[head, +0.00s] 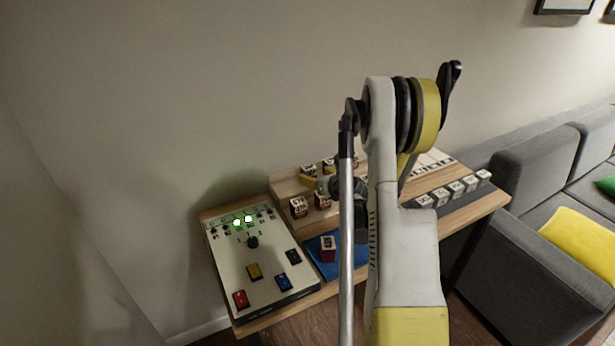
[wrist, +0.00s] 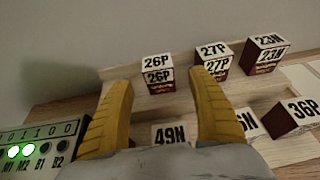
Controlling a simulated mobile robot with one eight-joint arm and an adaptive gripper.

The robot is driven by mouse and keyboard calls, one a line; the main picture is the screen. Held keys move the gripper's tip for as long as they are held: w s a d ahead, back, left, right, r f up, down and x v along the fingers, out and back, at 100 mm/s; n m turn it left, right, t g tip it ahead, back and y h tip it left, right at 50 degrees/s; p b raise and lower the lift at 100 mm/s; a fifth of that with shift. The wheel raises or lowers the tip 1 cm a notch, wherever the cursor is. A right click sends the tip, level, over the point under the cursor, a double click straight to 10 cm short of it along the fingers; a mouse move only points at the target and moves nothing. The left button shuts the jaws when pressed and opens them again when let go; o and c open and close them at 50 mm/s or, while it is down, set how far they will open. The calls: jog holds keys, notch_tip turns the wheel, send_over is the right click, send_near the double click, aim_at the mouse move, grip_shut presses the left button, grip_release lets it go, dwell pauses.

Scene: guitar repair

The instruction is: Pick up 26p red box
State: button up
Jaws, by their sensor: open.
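The 26P box (wrist: 158,75) is a small cube with a white label and a dark red lower part. It stands on a wooden step at the back, upright, in the wrist view. My gripper (wrist: 164,88) is open, with its two yellow fingers pointing toward the step. The 26P box appears between and beyond the fingertips, with nothing held. In the head view my arm covers much of the table, and I cannot tell which of the small boxes at the back is 26P.
The 27P box (wrist: 212,62) and 23N box (wrist: 265,54) stand to the right. The 49N box (wrist: 169,133) and tilted 36P box (wrist: 294,117) are nearer. A control panel (head: 270,268) with buttons is at the left, beside a blue mat (head: 324,268). A grey sofa (head: 535,200) stands right.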

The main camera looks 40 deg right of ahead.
aim_at(311, 173)
jog(key=b+x, duration=0.2)
jog(key=x, duration=0.3)
jog(key=shift+w+f, duration=0.2)
jog(key=shift+w, duration=0.15)
jog(key=shift+r, duration=0.1)
jog(key=c, duration=1.3)
